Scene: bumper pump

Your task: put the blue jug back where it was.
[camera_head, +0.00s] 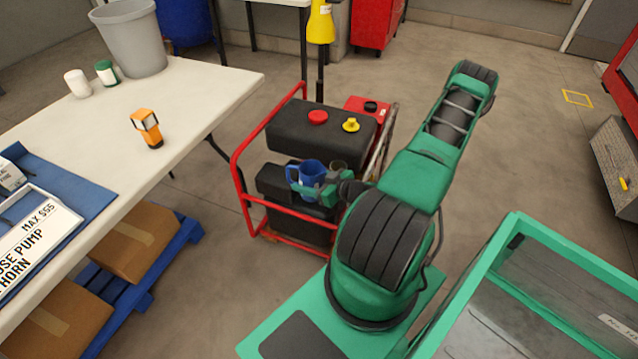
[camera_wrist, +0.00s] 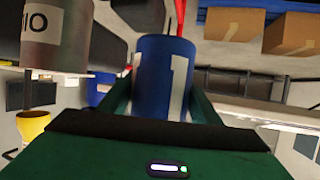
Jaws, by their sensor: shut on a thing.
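The blue jug (camera_head: 312,170) is in my gripper (camera_head: 309,187), in front of the black body of the red-framed machine in the head view. Its handle points left, and it looks upright. In the wrist view the jug (camera_wrist: 166,70) stands between the two green fingers of my gripper (camera_wrist: 164,98), with part of a white mark showing on its side. The fingers are shut on it. The jug's lower part is hidden by the gripper, and I cannot tell whether it touches a surface beneath.
The red-framed machine (camera_head: 318,130) has a red cap and a yellow cap on top. A brownish can (camera_wrist: 56,40) is close beside the jug. A white table (camera_head: 190,100) at left holds a grey bin (camera_head: 133,40) and an orange device (camera_head: 147,128). Open floor lies at upper right.

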